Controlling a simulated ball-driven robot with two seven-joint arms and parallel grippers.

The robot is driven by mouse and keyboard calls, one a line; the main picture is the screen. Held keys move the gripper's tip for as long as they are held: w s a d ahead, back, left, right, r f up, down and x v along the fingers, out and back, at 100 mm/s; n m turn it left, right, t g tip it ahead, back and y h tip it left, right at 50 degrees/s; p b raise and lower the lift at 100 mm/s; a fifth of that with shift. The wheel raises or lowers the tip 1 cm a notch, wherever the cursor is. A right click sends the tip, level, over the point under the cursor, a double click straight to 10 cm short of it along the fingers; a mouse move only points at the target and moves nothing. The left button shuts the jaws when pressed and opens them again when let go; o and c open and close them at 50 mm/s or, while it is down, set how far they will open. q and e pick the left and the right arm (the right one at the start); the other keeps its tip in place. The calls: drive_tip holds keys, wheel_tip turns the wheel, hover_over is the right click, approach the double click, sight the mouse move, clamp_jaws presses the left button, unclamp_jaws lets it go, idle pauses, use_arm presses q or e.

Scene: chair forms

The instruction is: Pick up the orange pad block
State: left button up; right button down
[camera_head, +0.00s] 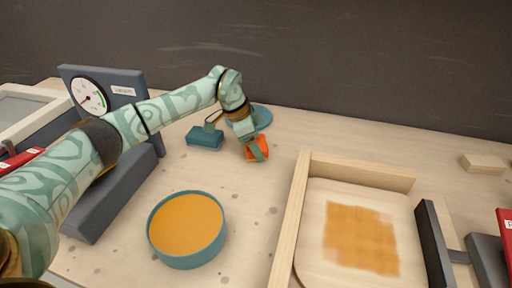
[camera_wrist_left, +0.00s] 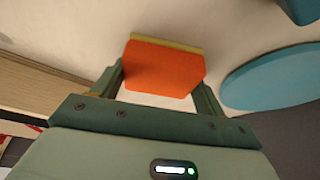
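The orange pad block (camera_head: 264,145) is at the tip of my left gripper (camera_head: 257,150), right of the teal block on the table. In the left wrist view the orange pad block (camera_wrist_left: 163,68) has a yellowish layer along its far edge. It sits between the two dark green fingers of my left gripper (camera_wrist_left: 160,78), which look close against its sides. The gripper appears shut on it. I cannot tell whether the block touches the table. My right gripper is not in view.
A teal block with a handle (camera_head: 205,138) and a teal disc (camera_head: 263,116) lie close by. A teal bowl with orange contents (camera_head: 187,260) stands in front. A wooden frame (camera_head: 360,173) is at right, a gauge stand (camera_head: 135,78) at left.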

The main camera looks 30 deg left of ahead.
sight(262, 142)
use_arm(q)
drive_tip(key=shift+c, duration=0.4)
drive_tip(key=shift+r, duration=0.65)
drive_tip(key=r+p, duration=0.2)
drive_tip(key=r, duration=0.1)
drive_tip(key=shift+s, duration=0.2)
drive_tip(key=s+d+r+p, duration=0.1)
drive_tip(key=s+r+p, duration=0.2)
drive_tip(key=s, duration=0.3)
drive_tip(key=s+d+r+p, duration=0.2)
drive_tip(key=s+r+p, duration=0.1)
drive_tip(key=s+r, duration=0.2)
drive_tip(key=shift+s+d+r, duration=0.25)
drive_tip(key=shift+s+r, duration=0.1)
drive_tip(key=shift+s, duration=0.75)
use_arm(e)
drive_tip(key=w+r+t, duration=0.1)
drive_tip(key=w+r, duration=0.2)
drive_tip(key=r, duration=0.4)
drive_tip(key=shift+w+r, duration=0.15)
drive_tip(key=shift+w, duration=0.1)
use_arm(q)
drive_tip(key=shift+o, duration=1.1)
